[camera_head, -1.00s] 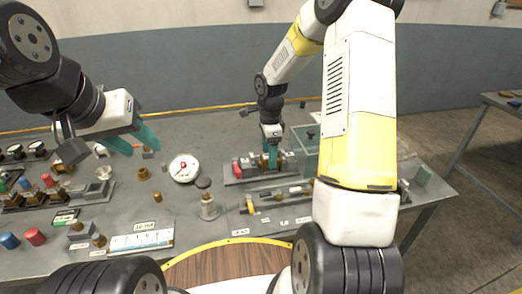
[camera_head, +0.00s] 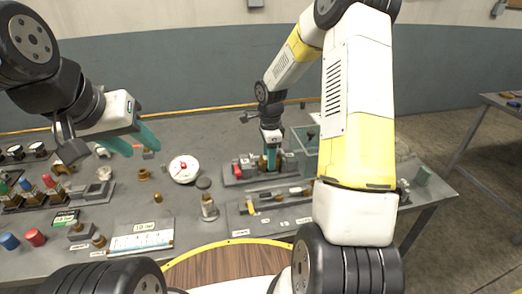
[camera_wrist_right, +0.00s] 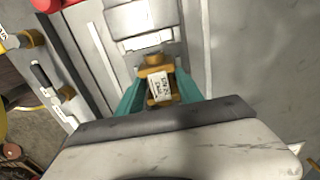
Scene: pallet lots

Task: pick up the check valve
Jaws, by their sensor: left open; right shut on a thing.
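The check valve appears to be the brass fitting with a white printed label (camera_wrist_right: 158,86) in the right wrist view. My right gripper (camera_wrist_right: 160,92) has its teal fingers on both sides of it and is shut on it. In the head view this gripper (camera_head: 271,159) points down at a grey tray (camera_head: 232,181) at the back of the table, and its fingers hide most of the fitting. My left gripper (camera_head: 133,142) is open and empty above the table's left part.
A clear greenish box (camera_head: 304,150) stands close right of my right gripper. Racks of coloured parts (camera_head: 30,196) fill the left.

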